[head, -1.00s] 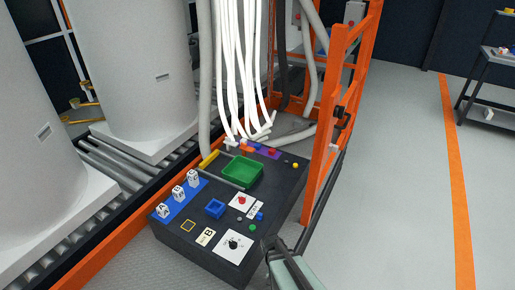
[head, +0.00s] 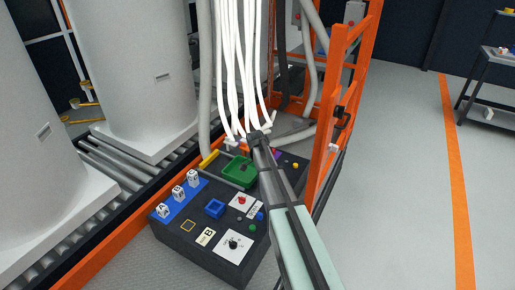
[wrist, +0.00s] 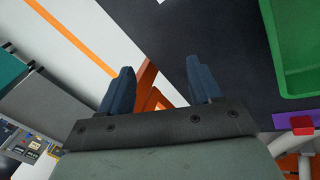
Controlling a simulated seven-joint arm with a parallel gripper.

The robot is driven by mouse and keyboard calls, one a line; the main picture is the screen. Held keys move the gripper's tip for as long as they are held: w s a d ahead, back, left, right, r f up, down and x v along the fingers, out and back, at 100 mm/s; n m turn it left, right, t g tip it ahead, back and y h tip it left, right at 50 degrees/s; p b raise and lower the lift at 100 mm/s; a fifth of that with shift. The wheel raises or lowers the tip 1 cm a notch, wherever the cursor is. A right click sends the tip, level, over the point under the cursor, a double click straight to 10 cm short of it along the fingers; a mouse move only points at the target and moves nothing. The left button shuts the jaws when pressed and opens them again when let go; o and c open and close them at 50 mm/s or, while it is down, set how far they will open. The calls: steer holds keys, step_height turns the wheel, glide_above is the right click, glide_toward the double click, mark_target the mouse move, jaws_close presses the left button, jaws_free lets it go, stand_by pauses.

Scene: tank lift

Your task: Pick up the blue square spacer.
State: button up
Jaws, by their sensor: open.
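The blue square spacer (head: 215,208), a square blue piece with a recessed middle, lies on the dark table (head: 185,235) in the head view. It is not visible in the wrist view. My gripper (head: 258,138) is above the far part of the table, well beyond the spacer and to its right in the picture. In the wrist view my gripper (wrist: 161,82) has its two dark blue fingers spread apart with nothing between them.
A green tray (head: 238,170) stands behind the spacer; it also shows in the wrist view (wrist: 295,55). White lettered blocks (head: 178,194) stand on a blue strip at left. White hoses (head: 233,70) hang near my gripper. An orange frame (head: 325,120) rises at right.

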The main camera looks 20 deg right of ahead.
steer(key=w+r+m+t+y, duration=0.15)
steer(key=w+r+m, duration=0.3)
steer(key=w, duration=1.05)
steer(key=w+r+m+t, duration=0.25)
steer(key=w+r, duration=0.25)
steer(key=w, duration=0.9)
steer(key=w+d+f+m+y, duration=0.1)
steer(key=w+d+f+m, duration=0.1)
steer(key=w+d+m, duration=0.25)
steer(key=shift+m+g, duration=0.4)
steer(key=shift+m, duration=0.05)
steer(key=f, duration=1.3)
steer(key=shift+w+a+f, duration=0.2)
steer(key=shift+w+f, duration=0.1)
steer(key=shift+w, duration=0.05)
steer(key=shift+c, duration=0.3)
steer(key=c, duration=1.1)
